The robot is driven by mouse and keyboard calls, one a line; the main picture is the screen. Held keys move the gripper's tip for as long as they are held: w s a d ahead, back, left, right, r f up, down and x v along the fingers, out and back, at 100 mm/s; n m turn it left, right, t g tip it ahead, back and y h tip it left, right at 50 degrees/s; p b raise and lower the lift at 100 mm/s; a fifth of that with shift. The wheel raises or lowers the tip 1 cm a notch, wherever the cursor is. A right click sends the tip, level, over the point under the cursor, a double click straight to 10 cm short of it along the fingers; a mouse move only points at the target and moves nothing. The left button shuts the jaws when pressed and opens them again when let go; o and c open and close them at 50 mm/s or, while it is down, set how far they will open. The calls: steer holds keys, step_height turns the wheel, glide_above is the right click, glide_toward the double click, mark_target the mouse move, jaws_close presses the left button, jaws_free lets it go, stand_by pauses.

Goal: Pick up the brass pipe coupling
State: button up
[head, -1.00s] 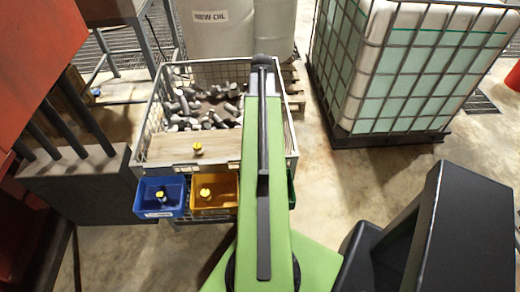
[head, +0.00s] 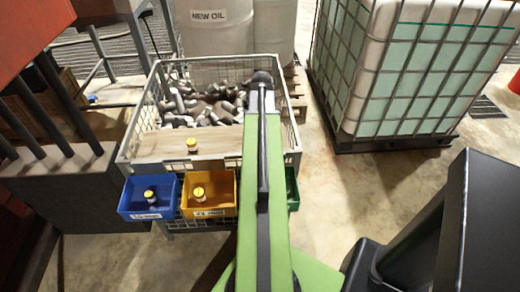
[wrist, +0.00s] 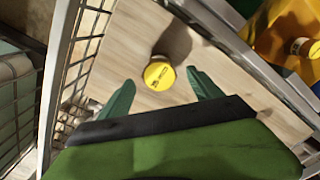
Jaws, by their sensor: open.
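A small round piece with a yellow top and dark print, which I take for the brass pipe coupling (head: 192,145), stands on the wooden board at the front of the wire-mesh crate. In the wrist view the coupling (wrist: 158,73) shows its yellow top, with part of its side above in shadow. My gripper (wrist: 161,80) is open, its two green fingers apart. The coupling appears between and just beyond the fingertips, and the height gap cannot be judged. In the head view my arm hides the gripper.
The mesh crate (head: 131,152) holds many grey metal parts behind the board. A blue bin (head: 134,190) and a yellow bin (head: 222,190) on its front each hold a yellow-topped piece; a green bin (head: 292,190) is partly hidden. A caged tank (head: 420,75) stands right.

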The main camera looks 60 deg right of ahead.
step_height(320, 180, down, 5)
steer(key=b, duration=0.4)
steer(key=shift+s, duration=0.15)
steer(key=shift+r, duration=0.2)
jaws_close()
